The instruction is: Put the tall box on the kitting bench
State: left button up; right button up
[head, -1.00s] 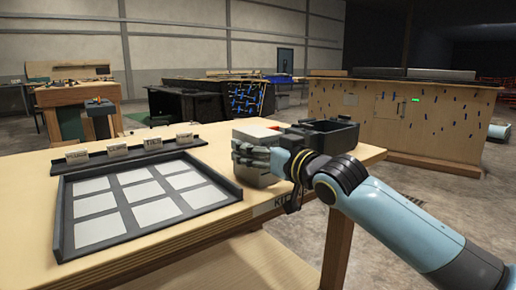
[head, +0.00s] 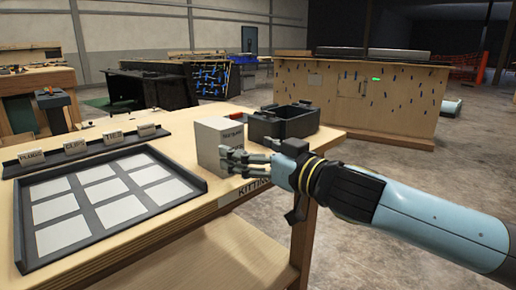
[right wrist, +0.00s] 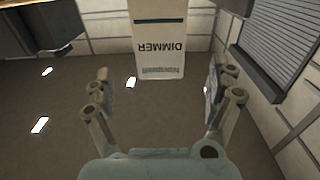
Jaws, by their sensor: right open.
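The tall box (head: 211,142) is pale grey with a printed label on one face. It stands upright on the kitting bench (head: 165,232), between the panelled tray and the black bin, close to the front edge. In the right wrist view the box (right wrist: 158,42) shows upside down, with the word DIMMER, ahead of the fingers. My right gripper (head: 232,161) is open, its fingers beside the lower part of the box and partly covering it in the head view. Whether a finger still touches the box, I cannot tell. My left gripper is not in view.
The dark tray (head: 196,184) with pale panels lies left of the box. A rail with small label blocks (head: 75,148) runs behind it. A black bin (head: 285,122) stands right behind the box. Open concrete floor lies beyond the bench.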

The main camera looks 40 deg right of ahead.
jog(key=shift+s, duration=1.05)
jog(key=shift+d, duration=0.1)
